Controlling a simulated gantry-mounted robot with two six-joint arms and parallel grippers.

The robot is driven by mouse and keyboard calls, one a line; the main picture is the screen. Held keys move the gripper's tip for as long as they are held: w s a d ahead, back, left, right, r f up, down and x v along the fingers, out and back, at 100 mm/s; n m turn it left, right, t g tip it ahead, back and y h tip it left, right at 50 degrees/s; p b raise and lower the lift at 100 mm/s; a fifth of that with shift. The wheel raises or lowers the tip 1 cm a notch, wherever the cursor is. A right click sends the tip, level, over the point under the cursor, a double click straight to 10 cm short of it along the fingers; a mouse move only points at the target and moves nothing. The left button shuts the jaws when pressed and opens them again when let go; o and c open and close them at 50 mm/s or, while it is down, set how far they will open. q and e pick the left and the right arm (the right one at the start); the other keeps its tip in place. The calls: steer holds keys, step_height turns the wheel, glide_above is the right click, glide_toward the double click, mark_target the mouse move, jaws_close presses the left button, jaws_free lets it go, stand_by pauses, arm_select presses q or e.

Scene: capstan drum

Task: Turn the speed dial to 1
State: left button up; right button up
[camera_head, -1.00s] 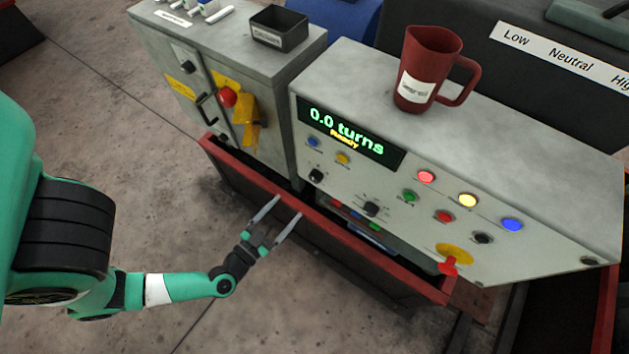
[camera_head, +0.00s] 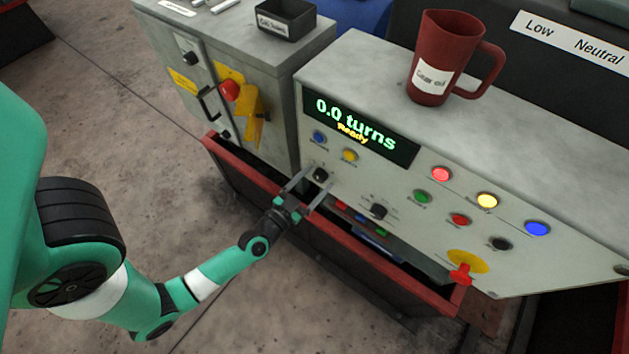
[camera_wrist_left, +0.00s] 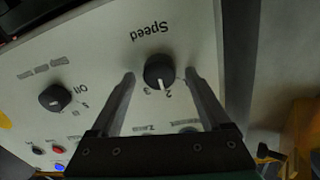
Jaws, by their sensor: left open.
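The speed dial (camera_head: 320,174) is a black knob on the sloping grey control panel (camera_head: 375,180), under the display. In the left wrist view the dial (camera_wrist_left: 158,70) appears upside down with the "Speed" label, and its white pointer is near the 2, with a 3 beside it. The 1 is not legible. My left gripper (camera_head: 313,181) is open, with one finger on each side of the dial. Both fingers show around the dial in the wrist view (camera_wrist_left: 160,76), with visible gaps. My right gripper is not in view.
A second black dial (camera_head: 378,211) marked "Off" sits to the right. Coloured buttons and a red switch (camera_head: 461,274) are farther right. A red mug (camera_head: 432,85) stands on top. A red-edged tray (camera_head: 350,260) runs below the panel. The display reads 0.0 turns, Ready.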

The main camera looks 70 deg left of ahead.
arm_select(q)
jaws_close()
stand_by(0.3)
steer(key=n, duration=0.4)
steer(key=shift+b, duration=0.3)
steer(key=shift+s+a+f+n+y, duration=0.1)
steer(key=shift+n+y, duration=0.2)
steer(key=shift+n, duration=2.3)
jaws_free()
